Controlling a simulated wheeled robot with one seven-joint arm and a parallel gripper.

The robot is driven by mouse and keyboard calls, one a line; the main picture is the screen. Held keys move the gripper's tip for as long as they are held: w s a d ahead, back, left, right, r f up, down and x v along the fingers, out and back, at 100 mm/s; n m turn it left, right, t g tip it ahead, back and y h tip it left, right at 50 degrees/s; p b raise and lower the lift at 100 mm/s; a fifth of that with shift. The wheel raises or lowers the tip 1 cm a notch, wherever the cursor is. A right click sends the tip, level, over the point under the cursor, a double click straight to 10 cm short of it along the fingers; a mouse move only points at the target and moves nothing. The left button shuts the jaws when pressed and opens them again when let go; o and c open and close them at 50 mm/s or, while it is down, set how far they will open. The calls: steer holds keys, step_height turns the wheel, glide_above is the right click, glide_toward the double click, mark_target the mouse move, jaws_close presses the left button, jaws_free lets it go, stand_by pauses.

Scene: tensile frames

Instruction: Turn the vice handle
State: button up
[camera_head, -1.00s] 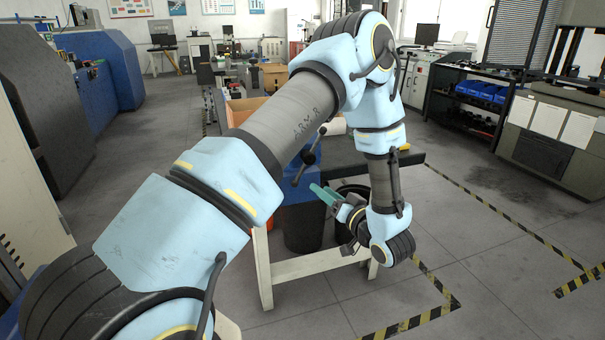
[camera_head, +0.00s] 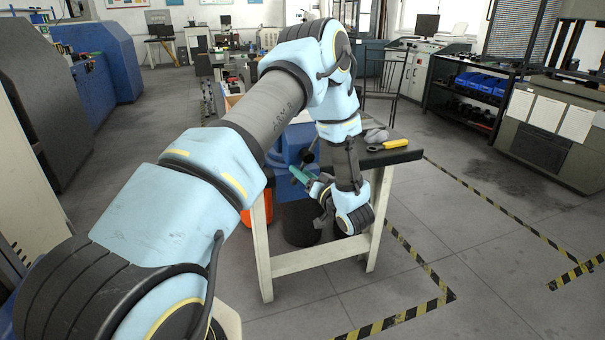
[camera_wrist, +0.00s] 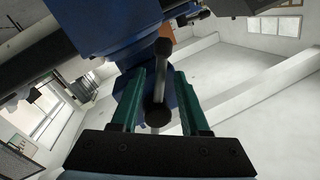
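The blue vice (camera_head: 296,140) is mounted at the workbench, largely hidden behind my arm in the head view. Its body also fills the top of the wrist view (camera_wrist: 105,28). The dark vice handle (camera_wrist: 159,85) is a bar with rounded knobs at its ends. My gripper (camera_wrist: 159,80) has two green fingers that stand apart, one on each side of the handle, with visible gaps. I cannot tell from this view how deep the handle sits between them. In the head view my gripper (camera_head: 293,170) reaches up towards the vice from below the bench top.
The workbench (camera_head: 395,156) has a dark top and pale legs. A yellow-handled tool (camera_head: 388,145) lies near its right end. A dark bin (camera_head: 301,225) and an orange container (camera_head: 262,208) stand beneath. Open floor lies to the right, with striped tape (camera_head: 425,311).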

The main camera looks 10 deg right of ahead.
jaws_close()
stand_by(1.3)
